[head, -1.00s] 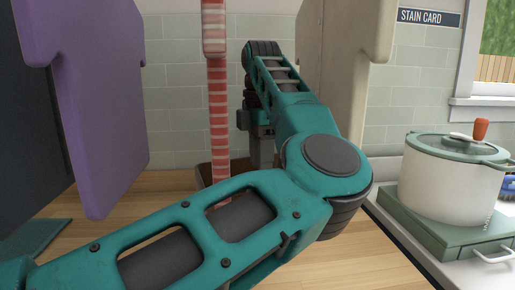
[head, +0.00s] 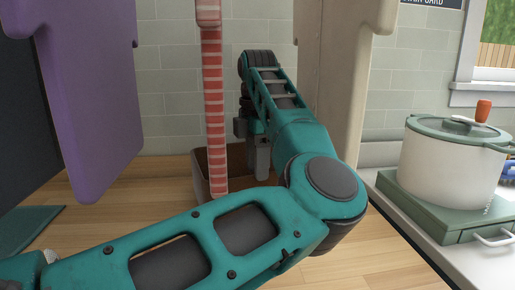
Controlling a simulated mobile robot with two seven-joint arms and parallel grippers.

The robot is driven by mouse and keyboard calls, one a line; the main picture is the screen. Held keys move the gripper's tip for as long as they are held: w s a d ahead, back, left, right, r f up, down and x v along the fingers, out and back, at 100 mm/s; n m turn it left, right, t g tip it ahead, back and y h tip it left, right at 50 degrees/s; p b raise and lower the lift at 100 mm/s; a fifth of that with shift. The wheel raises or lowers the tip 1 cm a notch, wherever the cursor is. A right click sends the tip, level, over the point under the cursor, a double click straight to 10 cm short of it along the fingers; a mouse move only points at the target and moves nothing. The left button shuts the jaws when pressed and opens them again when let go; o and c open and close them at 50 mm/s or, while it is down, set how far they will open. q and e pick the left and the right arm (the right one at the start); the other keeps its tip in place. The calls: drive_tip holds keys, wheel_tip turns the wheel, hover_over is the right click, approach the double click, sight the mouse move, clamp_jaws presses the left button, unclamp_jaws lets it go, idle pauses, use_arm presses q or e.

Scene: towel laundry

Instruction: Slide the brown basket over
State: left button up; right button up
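The brown basket (head: 238,176) stands on the wooden counter at the back, near the tiled wall. A red-and-white striped towel hangs in front of its left part, and my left arm hides its right part. My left gripper (head: 257,155) points down at the basket, with its grey fingers overlapping the basket's opening. I cannot tell whether the fingers touch a basket wall or how far apart they are. My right gripper is not in view.
The striped towel (head: 214,110), a purple towel (head: 90,95) and a cream towel (head: 340,80) hang over the counter (head: 130,215). A white pot (head: 450,165) sits on a green stove (head: 440,205) at right. Bare counter lies left of the basket.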

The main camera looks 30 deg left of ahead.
use_arm(q)
wheel_tip(320, 180, down, 7)
drive_tip(key=shift+f+b, duration=0.15)
drive_tip(key=shift+b, duration=0.55)
clamp_jaws()
